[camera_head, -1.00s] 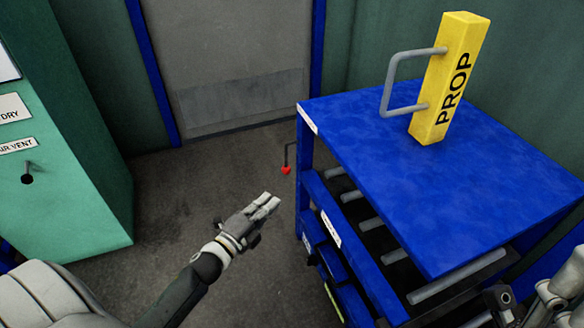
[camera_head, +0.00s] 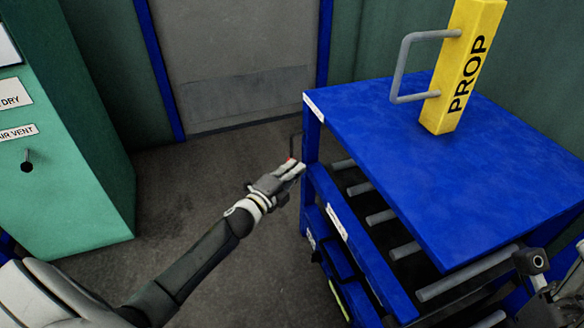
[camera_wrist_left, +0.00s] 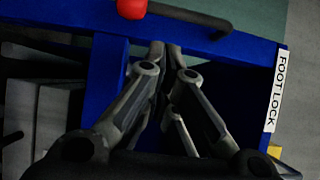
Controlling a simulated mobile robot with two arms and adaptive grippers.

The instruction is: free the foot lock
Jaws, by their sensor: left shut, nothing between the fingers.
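In the left wrist view the red knob (camera_wrist_left: 132,8) and the dark rod (camera_wrist_left: 190,24) lie just beyond the fingertips (camera_wrist_left: 166,48). I cannot tell whether they touch. A white FOOT LOCK label (camera_wrist_left: 277,90) is on the blue frame. My right gripper (camera_head: 535,265) shows partly at the right edge; its fingertips are unclear.
The blue cart (camera_head: 400,130) has a flat top and grey rollers below. A yellow PROP block (camera_head: 465,70) with a grey handle stands on it. A teal cabinet (camera_head: 70,180) is at left, a grey door (camera_head: 235,60) behind. The floor between is clear.

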